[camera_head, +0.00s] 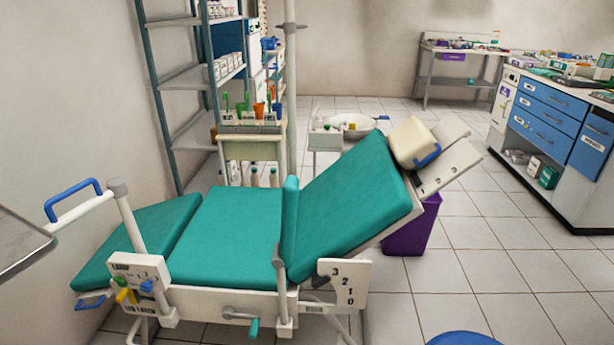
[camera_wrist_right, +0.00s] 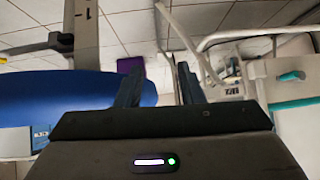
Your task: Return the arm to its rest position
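Neither of my grippers nor my arms shows in the head view. In the right wrist view my right gripper (camera_wrist_right: 160,72) has its two dark fingers apart, with nothing held between them. The portable dental chair (camera_head: 225,235) has teal cushions, a raised backrest and a cream headrest (camera_head: 414,142). At its left end a white post carries an arm with a blue handle (camera_head: 73,190). A white plate (camera_head: 345,284) with the numbers 3, 2, 1, 0 sits at the backrest hinge. White chair frame parts (camera_wrist_right: 205,62) show at the right in the wrist view. My left gripper is unseen.
A blue stool seat (camera_wrist_right: 85,100) fills the left of the wrist view; its edge (camera_head: 463,339) shows in the head view. A purple bin (camera_head: 408,232) stands behind the backrest. A cabinet (camera_head: 555,140) stands right. Shelves (camera_head: 195,75) stand left. Tiled floor at right is open.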

